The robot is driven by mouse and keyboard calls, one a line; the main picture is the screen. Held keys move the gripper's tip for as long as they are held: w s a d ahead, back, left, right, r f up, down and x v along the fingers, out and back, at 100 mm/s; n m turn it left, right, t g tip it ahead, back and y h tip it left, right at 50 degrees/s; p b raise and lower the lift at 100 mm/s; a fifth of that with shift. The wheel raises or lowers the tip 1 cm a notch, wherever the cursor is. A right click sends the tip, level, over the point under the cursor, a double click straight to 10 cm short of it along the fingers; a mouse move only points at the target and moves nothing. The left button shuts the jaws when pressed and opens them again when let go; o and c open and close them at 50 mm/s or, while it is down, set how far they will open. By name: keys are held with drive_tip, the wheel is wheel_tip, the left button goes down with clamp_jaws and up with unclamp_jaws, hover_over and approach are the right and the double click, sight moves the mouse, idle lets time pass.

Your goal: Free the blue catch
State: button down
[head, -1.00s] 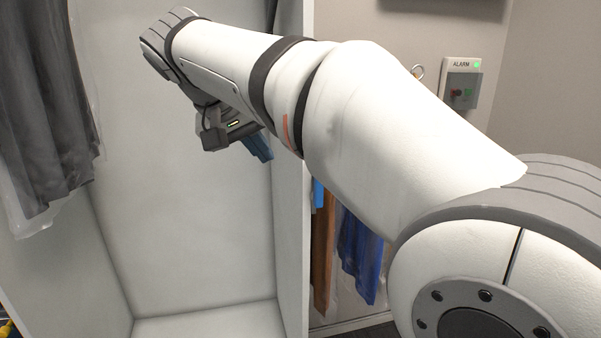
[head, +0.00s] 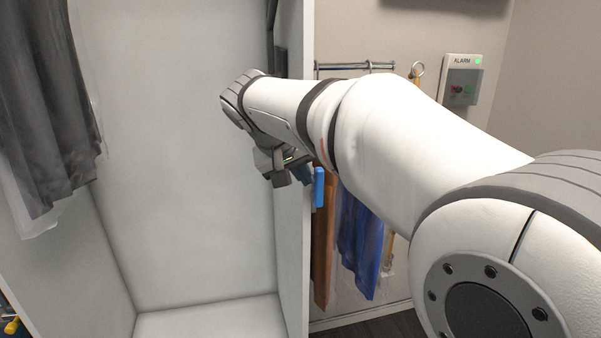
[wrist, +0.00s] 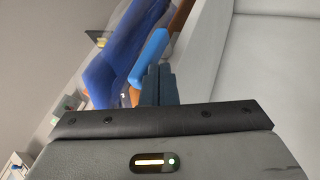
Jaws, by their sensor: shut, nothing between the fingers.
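The blue catch (head: 319,187) is a bright blue upright bar at the front edge of the white cabinet's right side wall. It also shows in the wrist view (wrist: 149,55), just beyond my fingertips. My gripper (head: 303,174) is shut and empty, close to the left of the catch. In the wrist view the dark blue-grey fingers (wrist: 160,82) lie together, their tips next to the near end of the catch. I cannot tell whether they touch it.
The white cabinet (head: 180,200) stands open, with clear room inside. A dark grey garment (head: 45,110) hangs at left. Beyond the right side wall (head: 293,220), a blue garment (head: 360,240) and a brown one (head: 323,250) hang below a rail (head: 345,66). An alarm box (head: 461,82) is on the wall.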

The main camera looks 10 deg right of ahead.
sight(319, 171)
drive_tip(key=shift+d+r+y, duration=0.25)
drive_tip(key=shift+d+y, duration=0.25)
drive_tip(key=shift+y, duration=0.2)
drive_tip(key=shift+d+r+m+y+p, duration=0.2)
drive_tip(key=shift+d+m+y+p, duration=0.35)
drive_tip(key=shift+d+y, duration=0.55)
drive_tip(key=d+y, duration=0.1)
drive_tip(key=y, duration=0.2)
drive_tip(key=d+f+m+y, duration=0.1)
drive_tip(key=d+y, duration=0.1)
drive_tip(key=d+y+b, duration=0.1)
drive_tip(key=d+y, duration=0.1)
drive_tip(key=y, duration=0.1)
drive_tip(key=shift+f+m+y, duration=0.25)
drive_tip(key=shift+f+y, duration=0.05)
drive_tip(key=shift+f, duration=0.1)
drive_tip(key=shift+a+f+b, duration=0.4)
drive_tip(key=shift+a+b, duration=0.1)
drive_tip(key=shift+a, duration=0.1)
drive_tip(key=shift+r, duration=0.1)
